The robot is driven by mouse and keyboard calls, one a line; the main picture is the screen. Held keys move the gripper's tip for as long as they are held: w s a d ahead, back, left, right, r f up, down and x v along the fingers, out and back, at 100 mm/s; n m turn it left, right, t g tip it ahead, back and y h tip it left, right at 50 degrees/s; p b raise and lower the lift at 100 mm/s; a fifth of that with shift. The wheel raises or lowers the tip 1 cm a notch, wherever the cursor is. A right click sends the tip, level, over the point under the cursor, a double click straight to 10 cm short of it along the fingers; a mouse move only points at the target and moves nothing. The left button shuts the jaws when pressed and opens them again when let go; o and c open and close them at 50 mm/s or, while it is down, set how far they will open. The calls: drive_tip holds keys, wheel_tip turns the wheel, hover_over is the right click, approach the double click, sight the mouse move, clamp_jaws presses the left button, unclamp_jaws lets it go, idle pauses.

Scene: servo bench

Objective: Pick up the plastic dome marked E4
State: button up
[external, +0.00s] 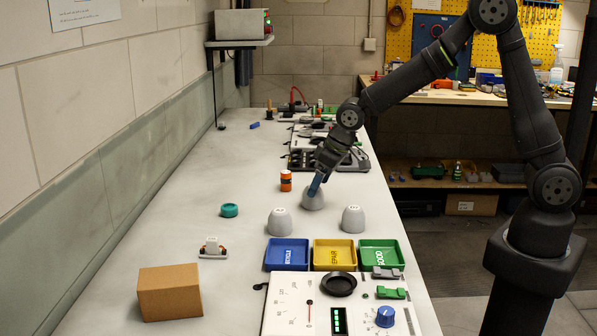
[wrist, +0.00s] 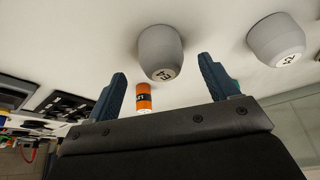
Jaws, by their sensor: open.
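Three pale grey domes stand on the bench in the external view: a middle dome (external: 313,200), a left dome (external: 281,222) and a right dome (external: 353,219). My gripper (external: 316,186) is open, its blue fingers pointing down at the middle dome and partly covering it. In the wrist view my gripper (wrist: 162,72) shows one finger to each side of a dome (wrist: 160,48), with gaps on both sides. A second dome (wrist: 276,40) stands to the right there. The dark marks on the domes are too small or turned for me to read surely.
An orange cylinder (external: 286,181) stands close to the middle dome. Blue (external: 268,262), yellow (external: 317,264) and green (external: 397,262) trays lie in front.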

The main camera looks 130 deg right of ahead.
drive_tip(key=x, duration=0.5)
drive_tip(key=shift+w+r, duration=0.1)
drive_tip(key=c, duration=1.1)
